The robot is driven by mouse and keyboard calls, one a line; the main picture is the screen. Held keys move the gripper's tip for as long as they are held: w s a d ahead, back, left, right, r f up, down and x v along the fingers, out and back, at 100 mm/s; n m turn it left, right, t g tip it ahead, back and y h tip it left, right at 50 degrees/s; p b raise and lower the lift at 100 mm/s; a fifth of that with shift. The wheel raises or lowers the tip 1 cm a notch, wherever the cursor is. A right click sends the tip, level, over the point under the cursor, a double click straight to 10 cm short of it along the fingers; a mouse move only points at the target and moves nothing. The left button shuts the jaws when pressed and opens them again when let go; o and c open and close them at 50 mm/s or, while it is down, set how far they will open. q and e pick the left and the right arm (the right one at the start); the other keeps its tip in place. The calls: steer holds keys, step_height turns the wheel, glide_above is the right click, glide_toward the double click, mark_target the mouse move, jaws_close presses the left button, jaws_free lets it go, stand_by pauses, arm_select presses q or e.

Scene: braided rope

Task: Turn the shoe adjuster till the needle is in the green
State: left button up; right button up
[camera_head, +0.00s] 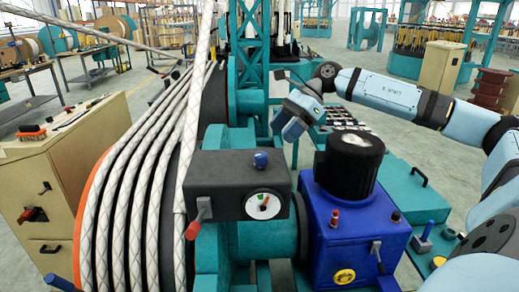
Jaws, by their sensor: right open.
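A dark grey control box (235,172) stands in front of the rope drum, with a blue knob (260,160) on top that looks like the shoe adjuster. A round white gauge (264,206) is on the box's front; it carries green and red marks, too small to tell where the needle points. My right gripper (287,130) is beyond and above the box, a little right of the knob and apart from it. It is open, and its fingers are hard to make out. My left gripper is not in view.
A red-handled lever (198,222) juts from the box's left. White braided rope (135,190) wraps the drum on the left. A blue motor housing (345,235) with a black cylinder (349,165) stands close on the right. A beige cabinet (45,190) is far left.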

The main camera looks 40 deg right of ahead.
mark_target(261, 154)
steer(key=p+x, duration=0.2)
steer(key=x, duration=0.6)
steer(key=shift+w+a+f, duration=0.25)
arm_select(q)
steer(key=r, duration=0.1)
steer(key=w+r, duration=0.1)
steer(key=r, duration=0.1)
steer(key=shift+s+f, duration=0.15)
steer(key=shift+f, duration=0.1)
arm_select(e)
steer(key=c, duration=0.9)
